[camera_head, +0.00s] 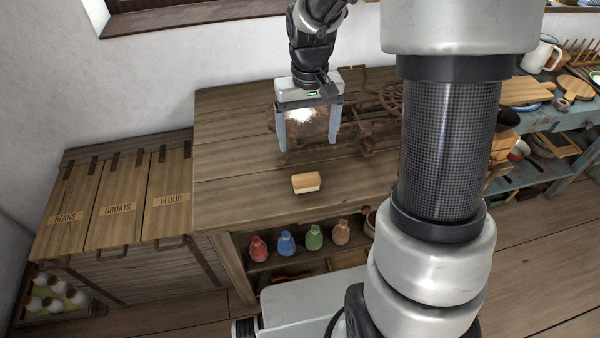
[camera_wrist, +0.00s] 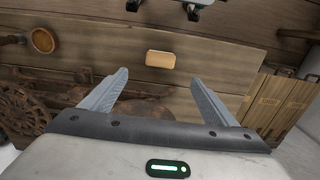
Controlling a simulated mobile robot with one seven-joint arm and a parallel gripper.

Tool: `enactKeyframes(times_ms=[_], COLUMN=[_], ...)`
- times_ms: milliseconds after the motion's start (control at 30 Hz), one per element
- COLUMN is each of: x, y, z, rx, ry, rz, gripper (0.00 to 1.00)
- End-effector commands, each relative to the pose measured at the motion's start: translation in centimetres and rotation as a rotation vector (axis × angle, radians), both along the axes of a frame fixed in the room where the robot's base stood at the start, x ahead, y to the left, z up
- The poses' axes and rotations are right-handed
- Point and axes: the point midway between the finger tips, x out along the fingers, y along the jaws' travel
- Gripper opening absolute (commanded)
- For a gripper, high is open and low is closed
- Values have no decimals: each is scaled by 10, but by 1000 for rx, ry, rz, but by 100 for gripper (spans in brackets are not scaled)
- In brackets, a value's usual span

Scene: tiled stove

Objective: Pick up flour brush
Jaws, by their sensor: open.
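The flour brush (camera_head: 306,182) is a small block with a tan wooden top and a pale lower part. It lies on the wooden worktop near its front edge. In the wrist view the brush (camera_wrist: 160,59) shows beyond the fingertips, roughly midway between them. My gripper (camera_head: 308,147) is open and empty, its fingers pointing down above the worktop, behind the brush in the head view. The gripper also shows in the wrist view (camera_wrist: 157,78) with its two grey fingers wide apart. Nothing hides the brush.
A rusty iron mechanism (camera_head: 365,135) stands on the worktop behind and right of my gripper. Wooden bins labelled beans, groats and flour (camera_head: 118,207) stand left. Coloured bottles (camera_head: 286,243) sit on a shelf below. The worktop (camera_head: 235,170) left of the brush is clear.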

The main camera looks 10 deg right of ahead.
Motion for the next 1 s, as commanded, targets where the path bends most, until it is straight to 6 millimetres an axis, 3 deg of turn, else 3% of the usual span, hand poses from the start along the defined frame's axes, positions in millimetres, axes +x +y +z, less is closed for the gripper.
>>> enactKeyframes(times_ms=[200, 400, 667, 1000], x=[-2, -1, 0, 0], y=[0, 0, 0, 2], z=[-52, -88, -107, -151], rx=[1, 0, 0, 0], ry=[5, 3, 0, 0], rz=[0, 1, 1, 0], gripper=[81, 81, 81, 81])
